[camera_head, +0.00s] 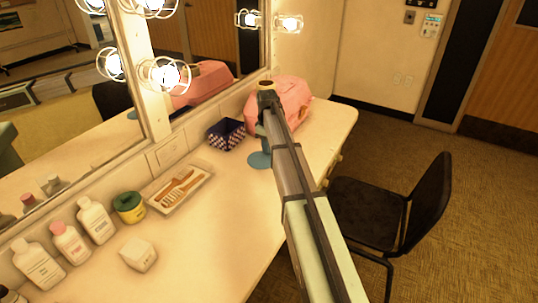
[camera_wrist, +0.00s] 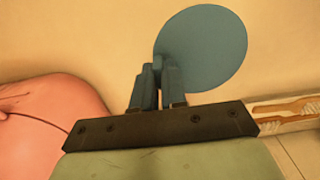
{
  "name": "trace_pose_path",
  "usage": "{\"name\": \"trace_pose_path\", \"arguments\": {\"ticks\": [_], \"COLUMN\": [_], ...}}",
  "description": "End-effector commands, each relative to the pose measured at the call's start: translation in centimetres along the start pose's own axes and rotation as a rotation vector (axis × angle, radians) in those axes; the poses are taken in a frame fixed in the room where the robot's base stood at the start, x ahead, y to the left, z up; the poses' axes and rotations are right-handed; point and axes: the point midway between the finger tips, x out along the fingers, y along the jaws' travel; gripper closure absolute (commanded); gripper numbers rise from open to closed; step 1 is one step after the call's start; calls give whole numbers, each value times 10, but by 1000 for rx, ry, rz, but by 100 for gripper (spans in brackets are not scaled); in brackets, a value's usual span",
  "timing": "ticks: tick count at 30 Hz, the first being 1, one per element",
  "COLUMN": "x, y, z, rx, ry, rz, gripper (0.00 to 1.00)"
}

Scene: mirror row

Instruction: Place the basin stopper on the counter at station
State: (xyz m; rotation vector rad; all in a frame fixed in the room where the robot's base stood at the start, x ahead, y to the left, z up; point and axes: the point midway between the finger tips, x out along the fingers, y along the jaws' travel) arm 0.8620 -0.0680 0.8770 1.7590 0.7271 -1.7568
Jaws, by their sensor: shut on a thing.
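The basin stopper is a flat blue-grey disc. It shows large in the wrist view (camera_wrist: 205,48), just beyond my gripper (camera_wrist: 158,75), whose two fingers are shut on a narrow part at the disc's near edge. In the head view the stopper (camera_head: 258,160) shows beside my arm, over the counter (camera_head: 205,235). The arm hides part of it. I cannot tell whether the disc touches the counter or hangs just above it.
A pink case (camera_head: 291,98) and a dark patterned box (camera_head: 226,134) stand close by. A tray (camera_head: 158,203) with combs, a green-lidded jar (camera_head: 129,207), several bottles and a white box (camera_head: 138,254) line the counter. A black chair (camera_head: 385,215) stands at right.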

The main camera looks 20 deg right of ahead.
Motion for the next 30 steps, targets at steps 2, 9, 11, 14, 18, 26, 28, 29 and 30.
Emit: {"name": "trace_pose_path", "arguments": {"ticks": [2,9,11,14,18,26,28,29,30], "x": [13,30,38,51,58,59,61,60,60], "y": [0,0,0,0,0,0,0,0,0], "z": [0,0,0,0,0,0,0,0,0], "rx": [0,1,1,1,1,1,1,1,1], "ry": [0,0,0,-1,1,0,0,0,0], "rz": [-1,0,0,-1,1,0,0,0,0], "gripper": [100,100,100,100,100,100,100,85,81]}}
